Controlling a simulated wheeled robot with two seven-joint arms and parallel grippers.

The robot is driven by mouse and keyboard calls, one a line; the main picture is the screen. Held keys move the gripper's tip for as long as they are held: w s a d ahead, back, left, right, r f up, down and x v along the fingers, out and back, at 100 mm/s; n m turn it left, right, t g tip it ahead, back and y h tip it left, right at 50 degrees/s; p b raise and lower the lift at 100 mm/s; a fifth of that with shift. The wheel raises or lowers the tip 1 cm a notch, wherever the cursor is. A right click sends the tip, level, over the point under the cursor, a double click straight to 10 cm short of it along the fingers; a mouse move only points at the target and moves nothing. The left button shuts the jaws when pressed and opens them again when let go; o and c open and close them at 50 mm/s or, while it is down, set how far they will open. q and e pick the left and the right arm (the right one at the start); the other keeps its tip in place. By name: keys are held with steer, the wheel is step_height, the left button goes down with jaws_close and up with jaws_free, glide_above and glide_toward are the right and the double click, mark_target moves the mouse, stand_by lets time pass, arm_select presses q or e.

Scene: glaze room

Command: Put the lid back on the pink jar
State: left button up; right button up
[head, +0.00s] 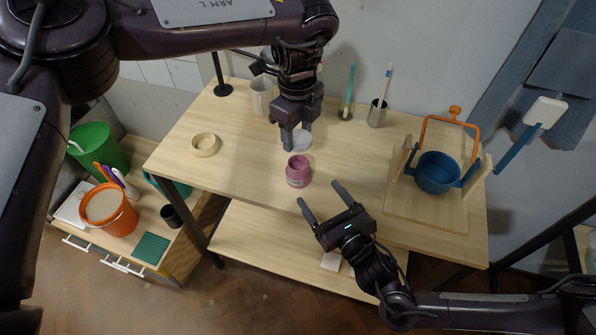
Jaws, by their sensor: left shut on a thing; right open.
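The pink jar (298,175) stands upright and open on the wooden table (240,160), near the middle of its front part. My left gripper (296,140) points down just behind the jar, apart from it. It is shut on a pale grey round piece that looks like the lid (304,141); the fingers hide part of it. I cannot tell how far the lid is above the tabletop. My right gripper (322,197) is open and empty, in front of the jar and slightly to its right, with its fingers pointing towards the jar.
A cream ring (205,145) lies left of the jar. A white mug (261,96) and a brush cup (377,113) stand behind.

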mark_target(294, 160)
arm_select(q)
steer(key=shift+w+a, duration=0.1)
arm_select(e)
steer(key=x, duration=1)
steer(key=shift+w+a, duration=0.25)
steer(key=shift+w, duration=0.05)
steer(key=shift+w+a, duration=0.25)
steer(key=shift+w, duration=0.3)
steer(key=c, duration=1.4)
arm_select(q)
steer(key=shift+f, duration=2.5)
arm_select(e)
steer(key=shift+c, duration=0.2)
